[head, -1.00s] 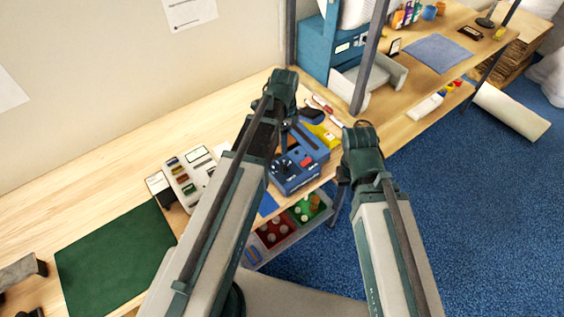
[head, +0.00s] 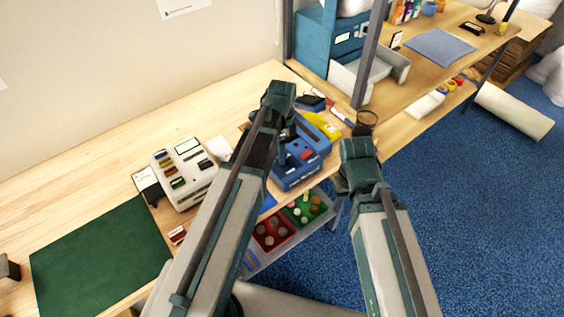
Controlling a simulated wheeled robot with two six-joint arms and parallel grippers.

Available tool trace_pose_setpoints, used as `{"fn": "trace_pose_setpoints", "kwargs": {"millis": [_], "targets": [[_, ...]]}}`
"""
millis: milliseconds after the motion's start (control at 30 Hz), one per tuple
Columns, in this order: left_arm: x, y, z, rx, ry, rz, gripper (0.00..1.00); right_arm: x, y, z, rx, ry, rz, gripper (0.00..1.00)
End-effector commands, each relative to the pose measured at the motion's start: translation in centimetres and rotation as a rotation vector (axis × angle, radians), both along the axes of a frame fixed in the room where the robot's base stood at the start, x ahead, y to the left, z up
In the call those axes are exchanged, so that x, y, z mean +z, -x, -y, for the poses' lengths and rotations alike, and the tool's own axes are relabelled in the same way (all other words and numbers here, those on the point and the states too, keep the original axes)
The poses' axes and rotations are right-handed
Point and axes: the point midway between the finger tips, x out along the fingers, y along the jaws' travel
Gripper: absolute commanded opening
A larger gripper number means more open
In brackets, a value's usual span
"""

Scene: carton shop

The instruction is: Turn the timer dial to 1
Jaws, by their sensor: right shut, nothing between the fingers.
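A blue device (head: 301,168) with a red part on its top stands near the bench's front edge. I take it to be the timer. Its dial face is largely hidden behind my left arm, so I cannot read its setting. My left gripper (head: 284,152) shows only as dark parts over the left side of the device. Its fingertips and any contact are hidden. My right gripper (head: 343,187) is shut and empty, seen mostly from behind its arm, to the right of the device and apart from it.
A pale machine with coloured keys (head: 184,172) stands left of my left arm. A green mat (head: 100,258) lies on the bench at left. Yellow and dark items (head: 321,124) lie behind the device. Red and green bins (head: 271,232) sit below the bench. A dark post (head: 369,60) rises behind.

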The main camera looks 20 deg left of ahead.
Motion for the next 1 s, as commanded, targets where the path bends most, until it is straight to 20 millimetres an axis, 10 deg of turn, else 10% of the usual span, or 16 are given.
{"fn": "trace_pose_setpoints", "kwargs": {"millis": [600, 1000], "targets": [[-3.3, 0.0, 0.0, 0.000, 0.000, 0.000, 0.81, -3.3, 0.0, 0.0, -0.002, 0.000, 0.000, 0.00], [-3.3, 0.0, 0.0, 0.000, 0.000, 0.000, 0.09, -3.3, 0.0, 0.0, -0.002, 0.000, 0.000, 0.00]]}}
